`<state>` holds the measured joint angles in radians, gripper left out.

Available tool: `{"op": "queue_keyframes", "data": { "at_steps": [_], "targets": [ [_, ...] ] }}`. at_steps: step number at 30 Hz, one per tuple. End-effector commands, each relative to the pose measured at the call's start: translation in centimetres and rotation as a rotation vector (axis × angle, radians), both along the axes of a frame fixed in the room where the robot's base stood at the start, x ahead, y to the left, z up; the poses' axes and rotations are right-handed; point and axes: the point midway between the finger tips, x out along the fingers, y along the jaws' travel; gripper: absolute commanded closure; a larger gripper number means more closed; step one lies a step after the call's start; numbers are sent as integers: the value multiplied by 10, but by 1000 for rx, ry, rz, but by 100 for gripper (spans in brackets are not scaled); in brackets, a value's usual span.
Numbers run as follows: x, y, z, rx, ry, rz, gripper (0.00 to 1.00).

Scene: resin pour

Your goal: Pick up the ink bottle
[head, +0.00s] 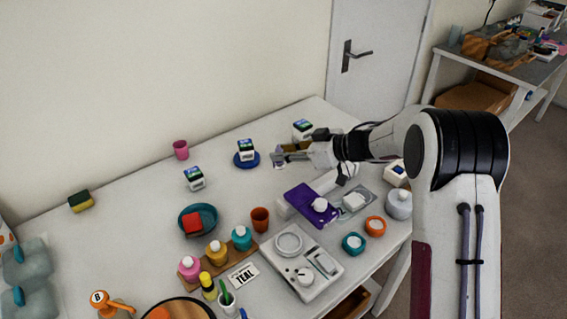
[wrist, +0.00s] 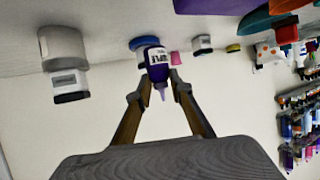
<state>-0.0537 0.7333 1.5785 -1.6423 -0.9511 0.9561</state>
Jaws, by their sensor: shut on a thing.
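The ink bottle is purple, with a white label and a pointed nozzle. In the wrist view the bottle (wrist: 155,62) sits between the two fingertips, its nozzle pointing toward the bottom of the picture. My gripper (wrist: 159,76) is shut on its sides. In the head view my gripper (head: 279,155) reaches left over the back right of the table, and a small part of the bottle (head: 279,164) shows below the fingers. I cannot tell whether the bottle's base touches the table.
White jars with dark and green lids stand nearby: one (head: 246,147) on a blue saucer (head: 236,160), another (head: 303,128) behind my gripper, another (head: 194,177) at left. The table's back left is mostly clear.

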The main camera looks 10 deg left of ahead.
Motion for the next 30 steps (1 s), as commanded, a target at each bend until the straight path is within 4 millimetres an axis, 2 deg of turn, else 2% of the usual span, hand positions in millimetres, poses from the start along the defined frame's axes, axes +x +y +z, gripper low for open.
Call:
{"op": "queue_keyframes", "data": {
  "at_steps": [3, 10, 30],
  "targets": [
    [0, 0, 18, 0, -3, 0, 100],
    [0, 0, 35, 0, 0, 0, 100],
    [0, -1, 38, 0, 0, -1, 100]
  ]
}}
